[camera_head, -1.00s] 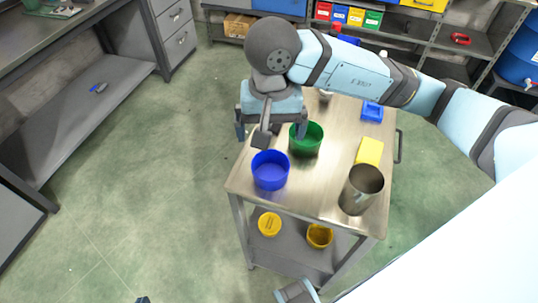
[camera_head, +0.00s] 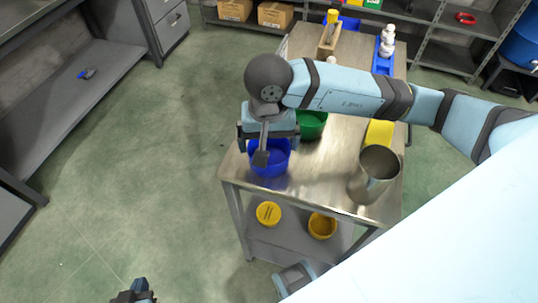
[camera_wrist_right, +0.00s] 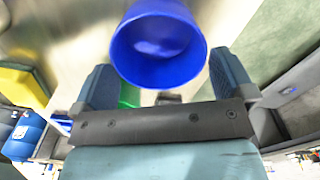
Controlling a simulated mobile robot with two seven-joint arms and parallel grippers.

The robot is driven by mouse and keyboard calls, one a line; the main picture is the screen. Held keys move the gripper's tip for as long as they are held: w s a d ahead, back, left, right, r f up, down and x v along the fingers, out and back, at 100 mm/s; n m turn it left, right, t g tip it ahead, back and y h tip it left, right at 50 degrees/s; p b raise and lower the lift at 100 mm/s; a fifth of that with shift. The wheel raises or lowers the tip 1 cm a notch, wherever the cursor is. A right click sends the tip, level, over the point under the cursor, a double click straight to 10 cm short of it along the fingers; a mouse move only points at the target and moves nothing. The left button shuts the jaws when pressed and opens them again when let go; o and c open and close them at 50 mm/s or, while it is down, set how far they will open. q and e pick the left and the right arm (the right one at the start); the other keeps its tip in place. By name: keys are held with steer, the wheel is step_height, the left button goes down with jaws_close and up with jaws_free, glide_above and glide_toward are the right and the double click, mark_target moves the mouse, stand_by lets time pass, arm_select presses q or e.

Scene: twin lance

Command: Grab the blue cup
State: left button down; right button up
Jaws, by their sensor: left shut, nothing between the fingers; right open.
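The blue cup (camera_head: 278,169) stands upright on the metal table (camera_head: 320,185) near its left edge, partly covered by my right gripper in the head view. My right gripper (camera_head: 268,149) is open above the cup. In the right wrist view the blue cup (camera_wrist_right: 158,48) shows its open mouth between and just beyond the two spread fingers (camera_wrist_right: 163,75); I see no contact. My left gripper (camera_head: 137,291) is shut and empty at the bottom edge of the head view, far from the table.
A green cup (camera_head: 311,125) stands just behind the blue one, close to my right gripper. A metal mug (camera_head: 374,175) and a yellow block (camera_head: 379,133) are to the right. Yellow containers (camera_head: 322,226) sit on the lower shelf. The floor left of the table is clear.

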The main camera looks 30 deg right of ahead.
step_height(320, 180, down, 5)
steer(key=shift+r, duration=0.1)
steer(key=c, duration=0.6)
steer(key=shift+o, duration=0.2)
steer(key=shift+r, duration=0.1)
